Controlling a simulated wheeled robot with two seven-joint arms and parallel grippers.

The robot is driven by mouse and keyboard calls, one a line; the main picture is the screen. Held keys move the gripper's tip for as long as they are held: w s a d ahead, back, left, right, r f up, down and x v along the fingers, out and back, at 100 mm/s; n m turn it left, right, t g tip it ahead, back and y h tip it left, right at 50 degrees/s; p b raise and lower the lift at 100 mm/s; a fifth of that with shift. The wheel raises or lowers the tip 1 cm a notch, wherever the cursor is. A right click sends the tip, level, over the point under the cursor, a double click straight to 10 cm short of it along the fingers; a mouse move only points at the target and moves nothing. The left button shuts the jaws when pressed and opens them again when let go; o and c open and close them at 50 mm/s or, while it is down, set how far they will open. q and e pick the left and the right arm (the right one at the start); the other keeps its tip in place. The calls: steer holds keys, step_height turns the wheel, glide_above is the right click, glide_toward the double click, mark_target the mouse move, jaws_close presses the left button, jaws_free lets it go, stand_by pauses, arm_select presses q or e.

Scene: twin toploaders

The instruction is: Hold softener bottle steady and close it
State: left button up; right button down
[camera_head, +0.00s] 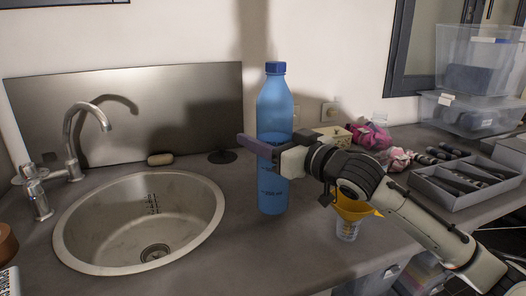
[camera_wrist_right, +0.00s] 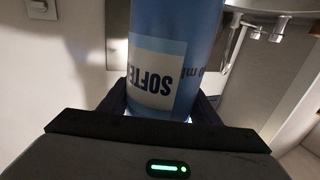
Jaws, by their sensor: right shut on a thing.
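The softener bottle (camera_head: 273,108) is a tall blue bottle, upright on the counter to the right of the sink. A dark blue cap (camera_head: 275,68) sits on its neck; I cannot tell how tight it is. My right gripper (camera_head: 262,148) comes in from the right and is shut around the middle of the bottle. In the right wrist view the bottle (camera_wrist_right: 165,45), with its white label, fills the space between the fingers (camera_wrist_right: 160,112). My left gripper is in neither view.
A round steel sink (camera_head: 75,235) with a tap (camera_head: 70,140) lies to the left. A measuring cup (camera_head: 347,230) with a yellow funnel (camera_head: 353,208) stands under my right arm. A grey tray (camera_head: 440,193) and clear bins (camera_head: 478,60) are at the right. The counter in front of the bottle is clear.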

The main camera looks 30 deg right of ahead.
step_height(320, 180, down, 3)
steer(key=shift+r, duration=0.1)
stand_by(0.3)
steer(key=c, duration=1)
jaws_free()
steer(key=shift+f, duration=0.35)
steer(key=o, duration=0.4)
steer(key=shift+c, duration=0.2)
steer(key=shift+r, duration=0.15)
steer(key=s, duration=0.4)
steer(key=s+d+b, duration=0.1)
steer(key=s, duration=0.7)
steer(key=shift+d+b, duration=0.3)
steer(key=shift+d, duration=0.1)
